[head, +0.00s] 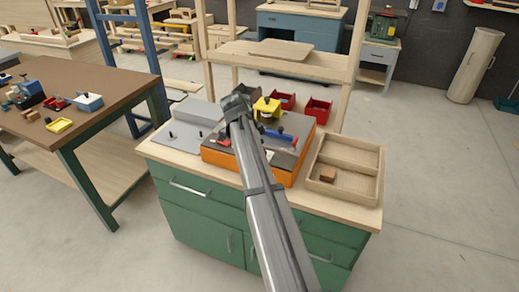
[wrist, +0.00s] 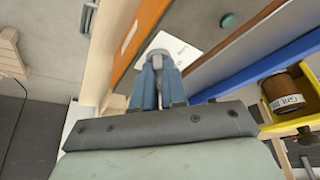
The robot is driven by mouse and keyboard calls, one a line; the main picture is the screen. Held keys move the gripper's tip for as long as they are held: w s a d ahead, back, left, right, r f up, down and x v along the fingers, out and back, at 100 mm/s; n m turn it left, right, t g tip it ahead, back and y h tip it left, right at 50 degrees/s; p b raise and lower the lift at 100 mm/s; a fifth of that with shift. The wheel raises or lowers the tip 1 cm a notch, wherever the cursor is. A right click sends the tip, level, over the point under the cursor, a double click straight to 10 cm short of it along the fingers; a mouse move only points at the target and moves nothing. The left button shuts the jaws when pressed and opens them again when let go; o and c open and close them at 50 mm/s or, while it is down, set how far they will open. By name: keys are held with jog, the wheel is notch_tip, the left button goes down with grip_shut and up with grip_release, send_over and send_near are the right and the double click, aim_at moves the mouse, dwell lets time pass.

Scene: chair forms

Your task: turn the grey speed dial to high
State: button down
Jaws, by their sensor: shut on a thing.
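The grey speed dial (wrist: 158,55) sits in front of a white label (wrist: 180,48) on the orange-edged machine (wrist: 136,48). My gripper (wrist: 158,78) is at the dial, its two blue-grey fingers closed around it. The dial's pointer and the label's marks are too small or hidden to read. In the head view the machine (head: 214,157) stands on the green cabinet's wooden top, and my arm covers the dial and my fingertips.
A green button (wrist: 228,20), a blue bar (wrist: 255,65) and a yellow bin (wrist: 300,122) with a brown labelled jar (wrist: 284,97) are nearby. A wooden tray (head: 345,190) with a small block stands right of the machine. Red bins (head: 317,110) stand behind.

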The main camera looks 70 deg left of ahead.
jog(key=shift+m, duration=0.4)
jog(key=c, duration=1.2)
grip_release()
jog(key=shift+r, duration=0.1)
jog(key=v, duration=1.3)
jog(key=shift+s+a+r, duration=0.1)
jog(key=shift+a+r, duration=0.1)
jog(key=shift+r, duration=0.1)
